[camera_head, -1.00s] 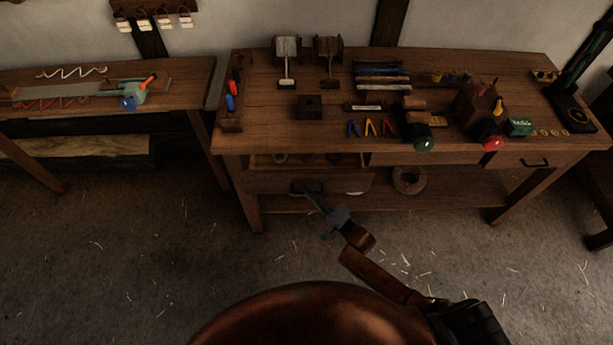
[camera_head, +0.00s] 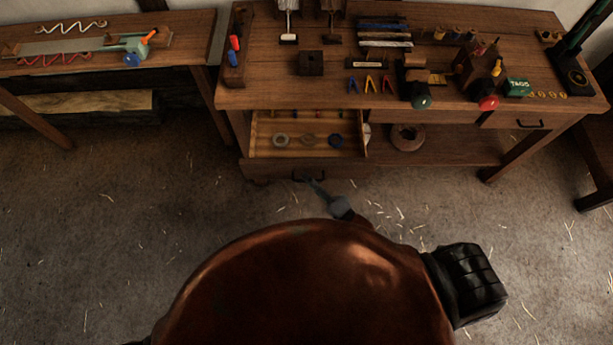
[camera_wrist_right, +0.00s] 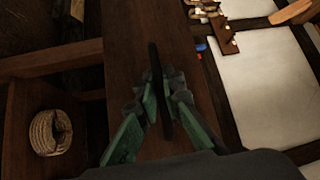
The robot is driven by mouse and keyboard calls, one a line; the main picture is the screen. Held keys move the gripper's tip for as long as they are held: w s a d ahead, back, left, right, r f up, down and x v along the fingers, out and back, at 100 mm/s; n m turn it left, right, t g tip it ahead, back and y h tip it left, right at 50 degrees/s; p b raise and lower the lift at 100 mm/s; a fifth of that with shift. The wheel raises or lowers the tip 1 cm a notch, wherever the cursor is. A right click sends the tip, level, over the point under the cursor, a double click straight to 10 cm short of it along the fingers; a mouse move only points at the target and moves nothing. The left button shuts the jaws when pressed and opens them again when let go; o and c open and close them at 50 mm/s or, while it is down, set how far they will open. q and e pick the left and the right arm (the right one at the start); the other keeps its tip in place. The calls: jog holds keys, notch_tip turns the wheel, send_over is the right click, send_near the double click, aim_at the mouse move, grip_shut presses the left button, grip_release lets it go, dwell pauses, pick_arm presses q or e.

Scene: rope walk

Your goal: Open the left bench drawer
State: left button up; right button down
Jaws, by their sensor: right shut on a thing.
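The left bench drawer (camera_head: 262,169) is pulled well out of the bench, and its inside shows in the head view. Several ring-shaped items (camera_head: 307,141) lie in it. Its dark handle (camera_wrist_right: 155,62) is a bar on the drawer front. My right gripper (camera_head: 316,186) is at this handle in the head view. In the wrist view the green fingers of the right gripper (camera_wrist_right: 162,92) are closed around the handle bar, one on each side. My left gripper is not in view.
The workbench top (camera_head: 270,92) holds several tools and blocks. A closed right drawer with a handle (camera_head: 530,124) is at the bench's right. A rope coil (camera_head: 406,138) lies on the lower shelf. The floor in front is clear but for straw bits.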

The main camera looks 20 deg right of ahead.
jog(key=shift+f, duration=0.1)
jog(key=c, duration=2.1)
grip_release()
jog(key=v, duration=1.2)
